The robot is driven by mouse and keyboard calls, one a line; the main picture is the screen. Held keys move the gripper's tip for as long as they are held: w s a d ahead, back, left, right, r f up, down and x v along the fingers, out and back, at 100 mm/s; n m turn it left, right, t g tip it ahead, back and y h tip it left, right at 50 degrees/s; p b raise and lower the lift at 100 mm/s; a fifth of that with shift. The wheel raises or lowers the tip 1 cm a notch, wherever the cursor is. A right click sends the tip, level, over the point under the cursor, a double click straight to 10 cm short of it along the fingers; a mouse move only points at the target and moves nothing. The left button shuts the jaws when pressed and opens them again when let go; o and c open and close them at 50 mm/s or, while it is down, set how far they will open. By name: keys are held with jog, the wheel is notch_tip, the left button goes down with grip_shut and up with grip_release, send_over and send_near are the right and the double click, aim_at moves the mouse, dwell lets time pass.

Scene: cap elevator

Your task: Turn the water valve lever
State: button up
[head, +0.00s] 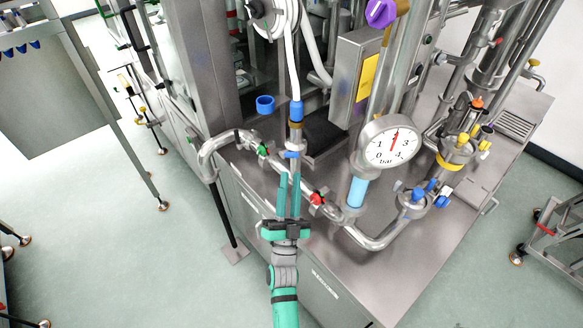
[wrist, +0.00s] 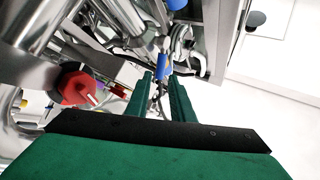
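A small blue valve lever (head: 291,154) sits on the vertical pipe below the white hose. The frames do not show for certain which lever is the water valve. My gripper (head: 289,175) is open, with two green fingers and a gap between them. Its fingertips point toward the blue lever, and I cannot tell whether they touch it. In the wrist view a blue part (wrist: 165,62) shows just past the fingertips, with nothing clearly held between them. A red valve handle (head: 317,198) is on the pipe to the right of my fingers. It also shows large at left in the wrist view (wrist: 75,88).
A green valve handle (head: 263,150) is on the bent pipe to the left. A pressure gauge (head: 390,141) stands at right above a light blue section. A purple knob (head: 381,12) is at the top. The floor (head: 110,250) at left is mostly clear.

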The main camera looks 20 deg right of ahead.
jog(key=shift+v, duration=2.45)
